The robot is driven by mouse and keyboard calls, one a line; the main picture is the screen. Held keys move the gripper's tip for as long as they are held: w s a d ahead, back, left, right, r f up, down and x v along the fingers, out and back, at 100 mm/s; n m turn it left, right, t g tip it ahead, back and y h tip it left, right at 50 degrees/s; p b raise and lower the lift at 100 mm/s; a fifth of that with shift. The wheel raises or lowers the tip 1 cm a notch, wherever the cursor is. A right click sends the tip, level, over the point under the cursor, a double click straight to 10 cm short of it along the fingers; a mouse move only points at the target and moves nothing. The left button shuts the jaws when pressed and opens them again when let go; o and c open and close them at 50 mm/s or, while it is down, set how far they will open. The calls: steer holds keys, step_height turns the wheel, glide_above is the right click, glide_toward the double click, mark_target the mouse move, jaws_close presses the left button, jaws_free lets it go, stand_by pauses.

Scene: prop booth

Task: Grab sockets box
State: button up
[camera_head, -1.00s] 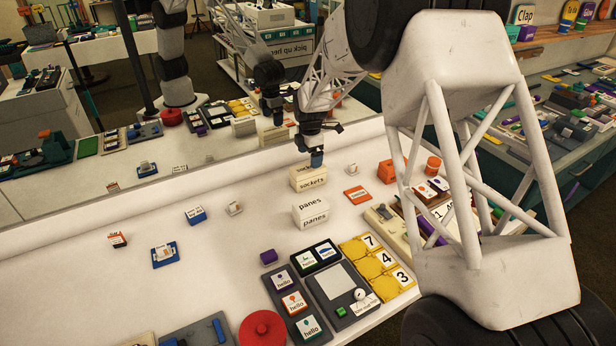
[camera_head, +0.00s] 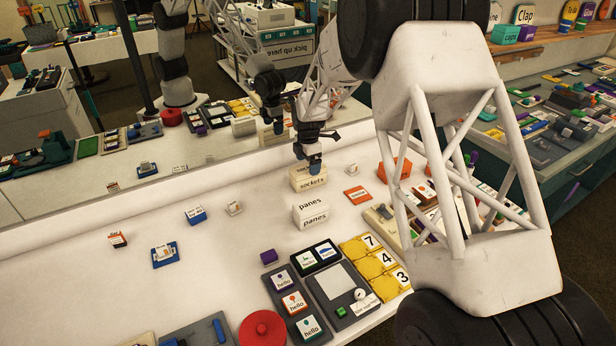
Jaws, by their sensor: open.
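The sockets box (camera_head: 309,181) is a cream box with dark lettering, standing on the white table toward the back. I cannot tell whether the fingers touch the box. The box rests on the table.
A similar cream panes box (camera_head: 311,213) stands just in front of the sockets box. An orange tile (camera_head: 357,195) lies to the right, with an orange container (camera_head: 393,170) behind it. The table (camera_head: 110,280) is mostly clear on the left.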

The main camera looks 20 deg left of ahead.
steer(key=shift+f, duration=2.55)
steer(key=c, duration=1.1)
steer(key=shift+r, duration=0.1)
steer(key=shift+r, duration=4.9)
